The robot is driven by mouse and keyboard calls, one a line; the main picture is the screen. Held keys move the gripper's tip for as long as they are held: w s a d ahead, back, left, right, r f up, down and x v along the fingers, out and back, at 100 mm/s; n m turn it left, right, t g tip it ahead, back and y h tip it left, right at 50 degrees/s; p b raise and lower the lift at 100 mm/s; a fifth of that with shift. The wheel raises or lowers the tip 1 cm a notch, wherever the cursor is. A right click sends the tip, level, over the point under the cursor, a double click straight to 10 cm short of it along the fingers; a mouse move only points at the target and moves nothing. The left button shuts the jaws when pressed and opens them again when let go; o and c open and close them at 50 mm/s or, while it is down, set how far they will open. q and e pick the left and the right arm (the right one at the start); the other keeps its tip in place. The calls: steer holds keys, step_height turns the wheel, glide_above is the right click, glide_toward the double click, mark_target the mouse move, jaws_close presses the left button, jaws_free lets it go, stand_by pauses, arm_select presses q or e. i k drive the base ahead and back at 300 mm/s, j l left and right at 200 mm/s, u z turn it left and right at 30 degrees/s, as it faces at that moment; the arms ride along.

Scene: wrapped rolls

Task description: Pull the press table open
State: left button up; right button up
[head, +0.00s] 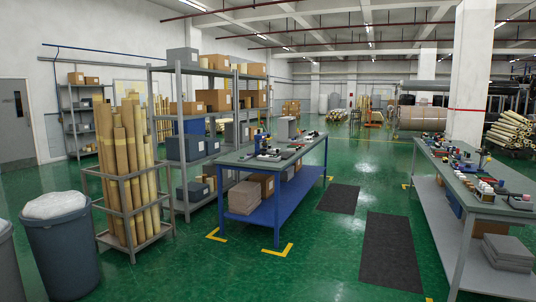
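Neither of my grippers is in the head view. I cannot make out anything that is clearly a press table. A blue-legged workbench (232,158) stands in the middle with small tools and devices on its top and boxes on its lower shelf. A grey workbench (450,171) with several small items stands at the right.
A rack of upright tan rolls (122,206) and a lined blue-grey bin (64,258) stand at the left front. Metal shelving (186,71) holds boxes behind them. The green floor (320,262) between the benches is open, with dark mats (390,250).

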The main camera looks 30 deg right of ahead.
mark_target(269, 151)
steer(key=i+l+z, duration=0.2)
steer(key=i, duration=0.15)
steer(key=i+l+z, duration=0.5)
steer(key=i, duration=0.75)
steer(key=i+j+z, duration=0.1)
steer(key=i+z, duration=0.15)
steer(key=i, duration=0.8)
steer(key=i+l, duration=0.1)
steer(key=i, duration=1.9)
steer(key=j+u, duration=0.05)
steer(key=j, duration=0.05)
